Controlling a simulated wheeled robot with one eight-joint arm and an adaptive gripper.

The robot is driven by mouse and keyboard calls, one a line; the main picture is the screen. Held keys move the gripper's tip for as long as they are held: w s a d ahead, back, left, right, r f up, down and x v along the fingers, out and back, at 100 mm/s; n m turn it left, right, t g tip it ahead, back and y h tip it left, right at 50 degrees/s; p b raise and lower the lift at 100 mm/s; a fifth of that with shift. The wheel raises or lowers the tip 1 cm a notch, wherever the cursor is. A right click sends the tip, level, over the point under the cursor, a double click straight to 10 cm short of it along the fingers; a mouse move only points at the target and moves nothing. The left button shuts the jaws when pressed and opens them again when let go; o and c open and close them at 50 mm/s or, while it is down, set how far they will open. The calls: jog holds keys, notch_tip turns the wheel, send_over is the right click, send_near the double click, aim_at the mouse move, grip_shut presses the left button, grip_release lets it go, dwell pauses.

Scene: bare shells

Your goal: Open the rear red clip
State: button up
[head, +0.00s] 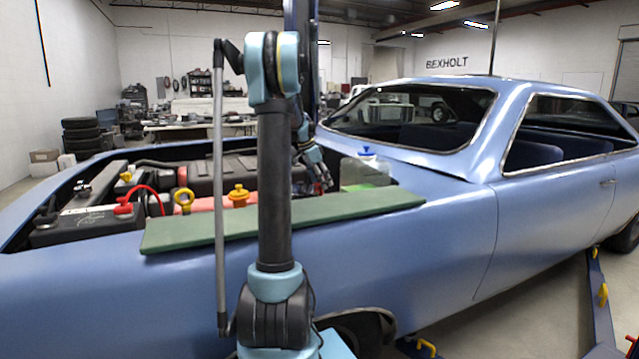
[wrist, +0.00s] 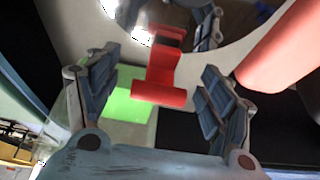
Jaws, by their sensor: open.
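A red clip (wrist: 160,75) with a T-shaped end shows in the wrist view, at the edge of a pale surface beside a round shiny face. My gripper (wrist: 157,66) is open, with one finger on each side of the clip. The clip looks free of both fingers; how far it lies beyond them I cannot tell. In the head view my gripper (head: 321,180) is over the rear of the engine bay, partly hidden by my arm. I cannot make out this clip there.
A red cylinder (wrist: 285,45) lies close to the right finger. A green patch (wrist: 125,98) shows behind the left finger. In the head view, a green mat (head: 340,207) covers the blue car's fender, and a blue-capped reservoir (head: 365,168) stands right of my gripper.

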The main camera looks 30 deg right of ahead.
jog(key=c, duration=1.7)
jog(key=shift+a, duration=0.1)
jog(key=shift+c, duration=0.2)
jog(key=shift+d+f+y, duration=0.2)
jog(key=shift+d+y, duration=0.3)
jog(key=shift+d, duration=0.4)
jog(key=shift+d+f+y, duration=0.2)
jog(key=shift+d+y, duration=0.3)
jog(key=shift+d, duration=0.35)
jog(key=shift+d+f+y, duration=0.2)
jog(key=shift+d+y, duration=0.3)
jog(key=shift+d, duration=0.4)
jog(key=o, duration=1.7)
jog(key=shift+s+f, duration=0.1)
